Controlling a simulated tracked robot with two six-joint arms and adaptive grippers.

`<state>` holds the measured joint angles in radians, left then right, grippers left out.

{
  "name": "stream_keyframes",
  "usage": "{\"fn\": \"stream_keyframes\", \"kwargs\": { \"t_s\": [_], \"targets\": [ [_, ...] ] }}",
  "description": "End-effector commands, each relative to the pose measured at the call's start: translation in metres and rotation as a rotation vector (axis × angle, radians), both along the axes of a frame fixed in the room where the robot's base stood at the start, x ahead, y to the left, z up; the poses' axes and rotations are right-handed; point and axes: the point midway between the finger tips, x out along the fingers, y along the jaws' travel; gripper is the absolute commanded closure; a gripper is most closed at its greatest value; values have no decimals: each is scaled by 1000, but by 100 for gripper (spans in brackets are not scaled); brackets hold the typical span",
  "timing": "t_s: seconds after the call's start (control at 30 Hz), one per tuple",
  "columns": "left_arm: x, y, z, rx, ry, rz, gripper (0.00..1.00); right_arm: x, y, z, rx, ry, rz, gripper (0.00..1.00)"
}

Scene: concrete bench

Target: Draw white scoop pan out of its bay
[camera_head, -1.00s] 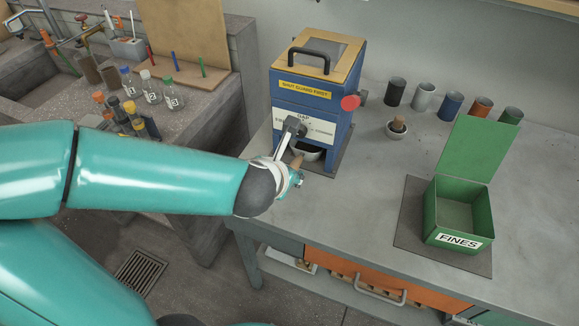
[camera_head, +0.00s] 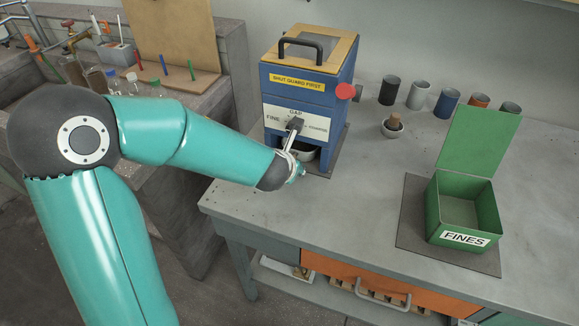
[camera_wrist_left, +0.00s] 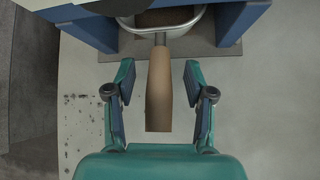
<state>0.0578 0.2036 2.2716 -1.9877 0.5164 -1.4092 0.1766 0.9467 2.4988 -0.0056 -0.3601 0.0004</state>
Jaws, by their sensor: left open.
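The white scoop pan (camera_head: 301,151) sits in the bay at the bottom of the blue machine (camera_head: 305,95). In the left wrist view the pan's rim (camera_wrist_left: 187,31) shows inside the bay, and its brown wooden handle (camera_wrist_left: 159,88) sticks out toward me. My left gripper (camera_wrist_left: 160,85) is open, one finger on each side of the handle, with gaps on both sides. In the head view my left gripper (camera_head: 299,169) is at the front of the bay and partly hidden by my wrist. My right gripper is not in view.
The open green FINES box (camera_head: 464,208) stands on a dark mat to the right. Bench between machine and box is clear. Jars and tools lie at the left.

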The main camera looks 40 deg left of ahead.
Motion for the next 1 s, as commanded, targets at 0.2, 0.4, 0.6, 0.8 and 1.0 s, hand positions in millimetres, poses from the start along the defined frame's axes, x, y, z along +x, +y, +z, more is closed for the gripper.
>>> {"fn": "stream_keyframes", "kwargs": {
  "t_s": [0.2, 0.4, 0.6, 0.8, 1.0],
  "targets": [
    [4, 2, -5, 0, 0, 0, 46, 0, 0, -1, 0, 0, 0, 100],
    [4, 2, -4, 0, 0, 0, 46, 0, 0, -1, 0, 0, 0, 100],
    [4, 2, -4, 0, 0, 1, 80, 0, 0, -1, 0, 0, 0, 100],
    [3, 2, -4, 0, 0, 1, 100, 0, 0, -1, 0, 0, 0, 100],
    [3, 2, -4, 0, 0, 1, 100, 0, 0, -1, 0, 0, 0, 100]
  ]
}}
